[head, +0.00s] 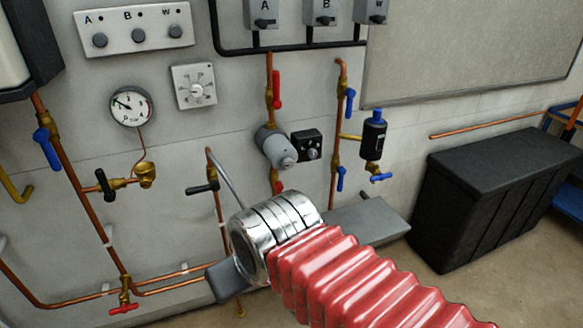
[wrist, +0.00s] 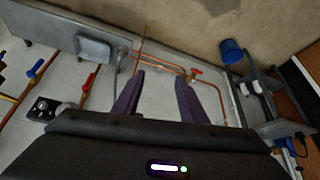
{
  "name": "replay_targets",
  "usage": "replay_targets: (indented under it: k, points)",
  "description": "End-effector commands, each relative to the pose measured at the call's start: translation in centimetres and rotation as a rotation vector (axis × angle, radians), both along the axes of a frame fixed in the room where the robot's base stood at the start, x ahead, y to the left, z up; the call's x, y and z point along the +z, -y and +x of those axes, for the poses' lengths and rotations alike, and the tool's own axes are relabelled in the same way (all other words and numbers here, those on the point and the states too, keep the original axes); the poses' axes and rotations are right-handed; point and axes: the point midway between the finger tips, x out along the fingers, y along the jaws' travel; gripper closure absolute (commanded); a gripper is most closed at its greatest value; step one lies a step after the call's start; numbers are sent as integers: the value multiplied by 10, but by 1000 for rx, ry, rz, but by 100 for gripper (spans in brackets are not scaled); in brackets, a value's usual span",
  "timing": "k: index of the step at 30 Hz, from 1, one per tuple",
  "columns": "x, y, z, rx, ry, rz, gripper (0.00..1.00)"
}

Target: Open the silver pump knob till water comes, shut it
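The grey pump (head: 275,146) sits on a vertical copper pipe at the middle of the head view. A small silver round cap (head: 288,162) shows on its front end. A black box (head: 308,146) with small silver knobs is beside it on the right; a similar black box (wrist: 42,108) is at the left in the wrist view. My gripper (wrist: 158,78) has its two dark fingers apart with nothing between them. In the head view my arm hides most of the gripper, which is low and apart from the pump. I see no water running.
Red handles (head: 277,88) and blue handles (head: 350,104) stick out from the pipes. A grey slab (head: 365,218) projects below the pump. A black chest (head: 490,195) stands at the right. A red-handled valve (head: 125,308) is low at the left. A blue bucket (wrist: 232,50) shows in the wrist view.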

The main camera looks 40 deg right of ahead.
Motion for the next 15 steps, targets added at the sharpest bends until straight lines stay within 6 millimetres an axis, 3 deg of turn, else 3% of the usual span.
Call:
replay_targets:
  k: [7, 15]
  points:
    - [-4, 22, 37, -56, 68, -33, 53]
    - [-13, 88, 112, -151, 239, -117, 53]
